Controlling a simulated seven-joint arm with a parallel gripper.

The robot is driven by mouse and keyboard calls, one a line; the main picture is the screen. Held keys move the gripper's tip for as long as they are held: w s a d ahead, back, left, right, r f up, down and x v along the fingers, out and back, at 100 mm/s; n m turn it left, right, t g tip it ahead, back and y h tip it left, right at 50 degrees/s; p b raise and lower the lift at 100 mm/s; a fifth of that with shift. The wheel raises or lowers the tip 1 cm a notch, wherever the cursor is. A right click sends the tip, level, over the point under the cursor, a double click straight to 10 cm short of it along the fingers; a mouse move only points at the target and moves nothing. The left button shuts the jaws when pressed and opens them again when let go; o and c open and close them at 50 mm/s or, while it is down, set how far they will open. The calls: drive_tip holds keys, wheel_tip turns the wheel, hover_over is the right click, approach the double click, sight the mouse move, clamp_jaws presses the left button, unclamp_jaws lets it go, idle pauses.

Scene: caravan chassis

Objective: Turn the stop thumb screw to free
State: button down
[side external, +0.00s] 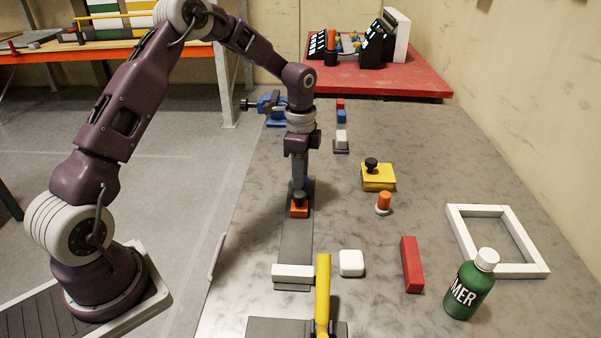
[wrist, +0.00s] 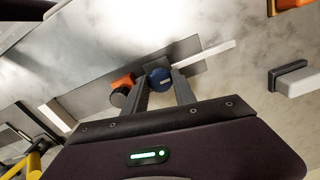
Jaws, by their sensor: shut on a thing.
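A dark grey rail (side external: 297,240) lies on the table and also shows in the wrist view (wrist: 188,72). In the wrist view, a round blue knob (wrist: 159,78) with a small pale mark on it sits at the rail between the fingers of my gripper (wrist: 161,84). I take it to be the stop thumb screw. My gripper is shut on it from both sides. An orange block (side external: 299,210) with a black knob stands on the rail right beside the fingers. In the side view my gripper (side external: 299,180) points down behind this block and the blue knob is hidden.
A white block (side external: 293,272) crosses the rail's near end. A yellow lever (side external: 323,290) stands closer to the camera. A white rounded block (side external: 351,263), red bar (side external: 411,265), green bottle (side external: 470,285), yellow block (side external: 378,178) and white frame (side external: 535,270) lie to the right.

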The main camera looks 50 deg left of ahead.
drive_tip(key=n, duration=0.4)
drive_tip(key=shift+n, duration=0.3)
drive_tip(key=n, duration=0.4)
drive_tip(key=shift+d+n, duration=0.1)
drive_tip(key=shift+n, duration=0.2)
drive_tip(key=n, duration=0.4)
drive_tip(key=shift+n, duration=2.2)
drive_tip(key=c, duration=1)
unclamp_jaws()
